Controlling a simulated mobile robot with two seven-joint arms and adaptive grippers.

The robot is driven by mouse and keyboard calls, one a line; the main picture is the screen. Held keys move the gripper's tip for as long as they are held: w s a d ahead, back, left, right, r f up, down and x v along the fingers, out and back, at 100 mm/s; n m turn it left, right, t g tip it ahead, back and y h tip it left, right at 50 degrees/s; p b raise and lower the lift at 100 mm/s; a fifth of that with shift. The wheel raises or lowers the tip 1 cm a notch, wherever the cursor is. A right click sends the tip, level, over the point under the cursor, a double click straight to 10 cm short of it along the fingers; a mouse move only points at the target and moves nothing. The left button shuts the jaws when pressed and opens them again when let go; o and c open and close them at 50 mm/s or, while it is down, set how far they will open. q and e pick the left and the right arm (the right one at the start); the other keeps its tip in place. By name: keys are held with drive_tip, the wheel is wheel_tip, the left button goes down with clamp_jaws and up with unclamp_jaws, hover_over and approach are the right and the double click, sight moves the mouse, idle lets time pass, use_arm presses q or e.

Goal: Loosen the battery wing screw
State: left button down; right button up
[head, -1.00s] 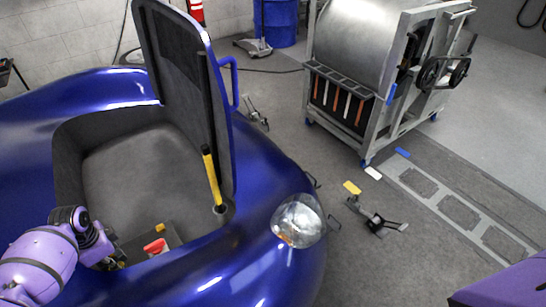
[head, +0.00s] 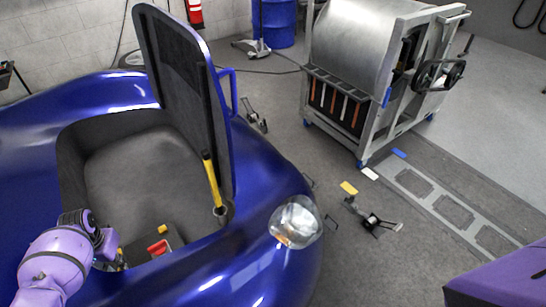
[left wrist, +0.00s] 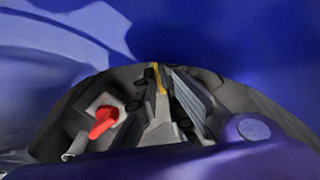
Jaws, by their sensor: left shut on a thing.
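The dark battery (head: 172,238) sits in the open front bay of the blue car, with a red part (head: 157,247) on top and a yellow piece (head: 162,229) near its back edge. The red part also shows in the left wrist view (left wrist: 103,122). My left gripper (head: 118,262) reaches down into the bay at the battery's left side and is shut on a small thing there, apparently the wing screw. The fingers and the arm hide the screw itself. In the left wrist view the grey fingers (left wrist: 172,118) point into the bay. My right gripper is out of view.
The raised hood panel (head: 185,90) stands behind the bay, with a black and yellow strut (head: 212,180) at its right. The car's blue rim (head: 215,270) surrounds the bay. A metal dynamometer cart (head: 375,75) stands on the floor at the right.

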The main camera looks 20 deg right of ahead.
use_arm(q)
drive_tip(key=n+p, duration=0.1)
drive_tip(key=n, duration=0.4)
drive_tip(key=shift+n, duration=0.4)
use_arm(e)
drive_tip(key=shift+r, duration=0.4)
use_arm(q)
drive_tip(key=shift+n, duration=0.3)
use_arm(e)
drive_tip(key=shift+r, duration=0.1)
use_arm(q)
drive_tip(key=c, duration=1.9)
unclamp_jaws()
drive_tip(key=shift+r, duration=0.5)
wheel_tip(320, 180, up, 11)
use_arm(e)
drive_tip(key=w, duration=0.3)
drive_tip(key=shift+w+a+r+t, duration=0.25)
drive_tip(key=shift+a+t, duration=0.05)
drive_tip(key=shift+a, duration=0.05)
